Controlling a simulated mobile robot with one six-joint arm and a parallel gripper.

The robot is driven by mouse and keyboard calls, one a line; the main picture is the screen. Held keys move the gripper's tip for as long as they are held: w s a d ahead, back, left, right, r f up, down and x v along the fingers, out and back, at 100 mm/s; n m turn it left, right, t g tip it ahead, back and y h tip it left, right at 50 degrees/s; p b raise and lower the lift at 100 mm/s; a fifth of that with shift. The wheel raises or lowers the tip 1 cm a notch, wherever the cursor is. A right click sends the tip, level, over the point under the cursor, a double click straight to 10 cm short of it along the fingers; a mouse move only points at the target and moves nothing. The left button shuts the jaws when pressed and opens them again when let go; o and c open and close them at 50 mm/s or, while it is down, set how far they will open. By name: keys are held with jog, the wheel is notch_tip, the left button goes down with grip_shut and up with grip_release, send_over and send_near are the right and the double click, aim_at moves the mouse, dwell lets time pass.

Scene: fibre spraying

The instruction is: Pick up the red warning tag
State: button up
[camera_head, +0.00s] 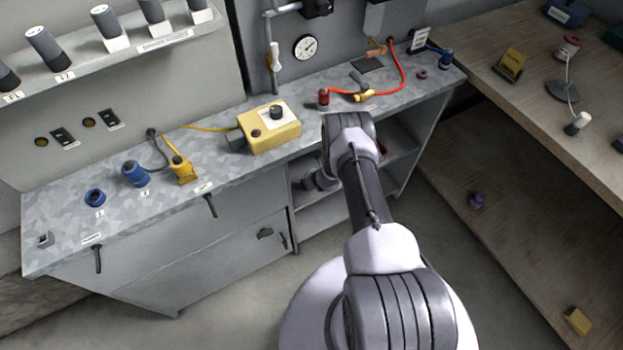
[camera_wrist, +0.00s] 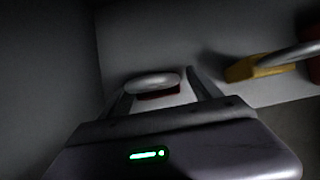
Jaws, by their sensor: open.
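My gripper (camera_wrist: 161,90) is open, with its two fingers spread in the wrist view. A small dark red piece (camera_wrist: 158,95), partly hidden under a pale grey rounded loop, shows between the fingertips. It may be the red warning tag, but the picture is too dark to tell. I cannot tell whether the fingers touch it. In the head view my arm reaches to the open shelves of the grey cabinet. A small red thing (camera_head: 382,147) shows there just right of my arm, mostly hidden.
In the wrist view a yellow block with a grey loop (camera_wrist: 256,67) lies to the right, with another red thing (camera_wrist: 315,68) at the edge. A dark wall stands at the left. The grey worktop (camera_head: 225,182) above the shelves holds a yellow control box (camera_head: 270,130) and a red cylinder (camera_head: 323,97).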

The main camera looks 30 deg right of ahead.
jog(key=shift+r, duration=0.15)
jog(key=shift+s, duration=0.1)
jog(key=shift+c, duration=1.1)
jog(key=c, duration=1.3)
